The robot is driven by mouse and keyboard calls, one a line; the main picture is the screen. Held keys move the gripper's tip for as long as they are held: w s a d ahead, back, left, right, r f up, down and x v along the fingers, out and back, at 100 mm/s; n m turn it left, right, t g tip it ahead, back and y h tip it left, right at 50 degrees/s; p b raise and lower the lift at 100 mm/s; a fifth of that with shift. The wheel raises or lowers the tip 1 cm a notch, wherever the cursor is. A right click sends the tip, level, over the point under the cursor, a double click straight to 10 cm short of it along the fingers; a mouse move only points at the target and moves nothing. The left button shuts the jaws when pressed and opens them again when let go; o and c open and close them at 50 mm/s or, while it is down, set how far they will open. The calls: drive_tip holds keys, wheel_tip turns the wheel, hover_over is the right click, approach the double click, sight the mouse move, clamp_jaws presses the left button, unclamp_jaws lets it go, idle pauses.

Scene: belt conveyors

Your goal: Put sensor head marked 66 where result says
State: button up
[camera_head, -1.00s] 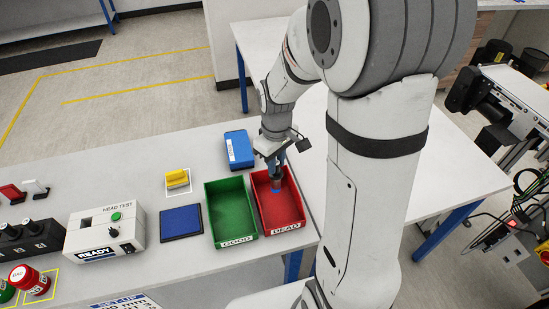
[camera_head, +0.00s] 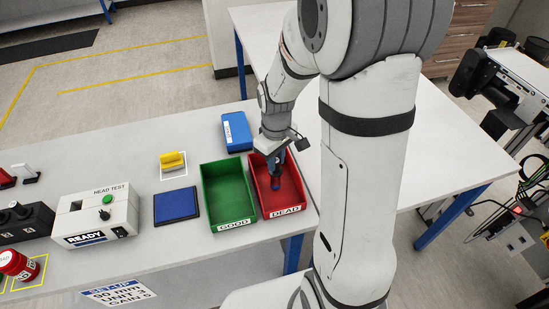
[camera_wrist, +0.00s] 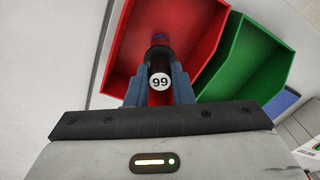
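My gripper (camera_wrist: 159,75) is shut on a sensor head (camera_wrist: 158,53), a dark cylinder with a blue end. Its round white label reads 99 in the wrist view; upside down it would read 66. The head points down over the red bin marked DEAD (camera_head: 298,207), apparently within its rim; I cannot tell whether it touches the floor. The green bin marked GOOD (camera_head: 245,216) stands left of the red one and looks empty. The head test box (camera_head: 120,207) shows READY on its display.
A blue pad (camera_head: 177,204), a yellow block (camera_head: 172,160) and a blue box (camera_head: 237,131) stand near the bins. A set-up sign (camera_head: 118,292) hangs at the front edge. Bare table lies behind the test box.

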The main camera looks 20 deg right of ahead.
drive_tip(key=o, duration=0.5)
drive_tip(key=shift+o, duration=0.2)
drive_tip(key=shift+r+b, duration=0.5)
drive_tip(key=shift+r, duration=3.4)
